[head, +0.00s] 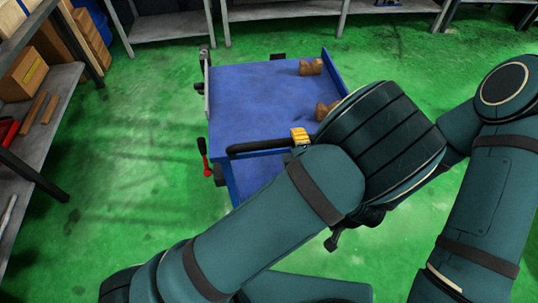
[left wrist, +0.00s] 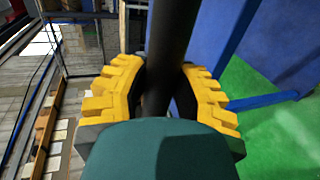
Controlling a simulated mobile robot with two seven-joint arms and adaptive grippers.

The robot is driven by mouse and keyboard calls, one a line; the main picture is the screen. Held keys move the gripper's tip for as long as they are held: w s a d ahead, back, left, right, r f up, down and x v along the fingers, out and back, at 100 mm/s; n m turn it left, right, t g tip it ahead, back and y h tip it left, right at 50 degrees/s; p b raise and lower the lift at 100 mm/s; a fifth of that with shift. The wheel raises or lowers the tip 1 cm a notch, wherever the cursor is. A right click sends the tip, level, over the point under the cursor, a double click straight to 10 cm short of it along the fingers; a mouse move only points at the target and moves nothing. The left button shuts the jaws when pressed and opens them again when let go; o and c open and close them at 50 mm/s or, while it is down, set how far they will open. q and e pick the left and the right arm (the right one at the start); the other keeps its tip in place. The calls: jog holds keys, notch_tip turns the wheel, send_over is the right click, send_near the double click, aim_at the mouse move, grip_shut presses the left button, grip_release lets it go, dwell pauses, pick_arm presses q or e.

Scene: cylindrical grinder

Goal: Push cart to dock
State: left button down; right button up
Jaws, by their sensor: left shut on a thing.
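The blue cart (head: 250,100) stands on the green floor in the middle of the head view, with a flat blue top and a black handle bar (head: 258,147) along its near side. My left gripper (head: 299,136) is at the right part of this bar, its yellow fingertip showing there. In the left wrist view, the yellow fingers of my left gripper (left wrist: 160,92) are on either side of the black bar (left wrist: 172,35), shut on it. My left arm hides the cart's near right corner. My right gripper is not visible. No dock can be clearly made out.
Small brown blocks (head: 311,67) lie on the cart's right side. A red-handled lever (head: 204,150) sticks out at its left. A shelf with boxes (head: 22,75) stands at the left, and grey tables (head: 170,27) line the back. Green floor is free left of the cart.

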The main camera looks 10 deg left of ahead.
pick_arm(q)
jog(key=w+a, duration=0.3)
jog(key=w, duration=0.8)
jog(key=w+a, duration=0.4)
jog(key=w, duration=0.8)
jog(key=w+a+b, duration=0.1)
jog(key=w+a, duration=0.3)
jog(key=w, duration=0.7)
jog(key=shift+w+r, duration=0.15)
jog(key=shift+r, duration=0.25)
jog(key=c, duration=1.5)
grip_release()
jog(key=shift+w+a, duration=0.1)
jog(key=o, duration=1)
jog(key=shift+c, duration=0.2)
jog(key=shift+s+f, duration=0.2)
jog(key=shift+f, duration=0.1)
